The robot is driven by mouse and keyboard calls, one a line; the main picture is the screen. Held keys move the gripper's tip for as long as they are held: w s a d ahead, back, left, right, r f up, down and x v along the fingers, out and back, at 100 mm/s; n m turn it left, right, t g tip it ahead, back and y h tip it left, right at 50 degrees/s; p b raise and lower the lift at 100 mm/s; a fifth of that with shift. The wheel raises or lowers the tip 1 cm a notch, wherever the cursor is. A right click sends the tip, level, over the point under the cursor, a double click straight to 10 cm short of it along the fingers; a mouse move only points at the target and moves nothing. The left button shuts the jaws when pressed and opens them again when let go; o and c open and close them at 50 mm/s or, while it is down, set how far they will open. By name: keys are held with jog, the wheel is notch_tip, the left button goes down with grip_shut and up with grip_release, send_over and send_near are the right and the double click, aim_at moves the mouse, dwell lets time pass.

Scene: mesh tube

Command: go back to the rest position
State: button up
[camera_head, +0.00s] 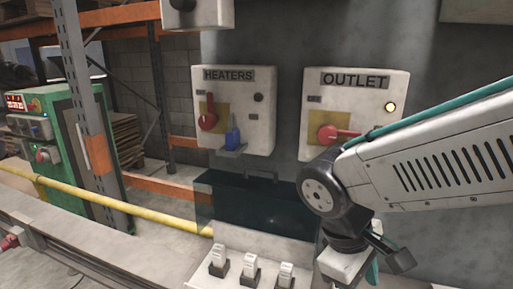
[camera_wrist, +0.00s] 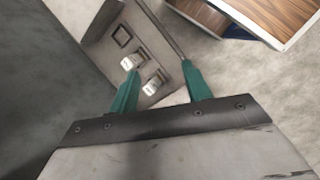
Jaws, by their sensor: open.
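My gripper (camera_wrist: 160,70) shows in the wrist view with its two teal fingers spread apart and nothing between the tips. Below it is a grey panel with white switches (camera_wrist: 153,85) and a dark square (camera_wrist: 122,36). In the head view my arm reaches in from the right, bent at a dark joint, with the wrist pointing down at the lower right.
The OUTLET box (camera_head: 367,83), with a red handle and lit lamp, is behind my arm. The HEATERS box (camera_head: 257,125) has a red knob, a blue object and a dark lamp. A yellow rail (camera_head: 130,207) and green cabinet (camera_head: 70,140) are left. A wood-topped surface (camera_wrist: 265,18) is upper right.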

jog(key=s+d+r+m+t+y, duration=0.1)
jog(key=s+d+r+m+y, duration=0.1)
jog(key=s+d+m, duration=0.1)
jog(key=s+d+r+m+t+y, duration=0.1)
jog(key=s+d+r+m, duration=0.1)
jog(key=d+m, duration=0.3)
jog(key=shift+s+d+r+y, duration=0.4)
jog(key=shift+d+r, duration=0.25)
jog(key=shift+r, duration=0.2)
jog(key=shift+c, duration=0.3)
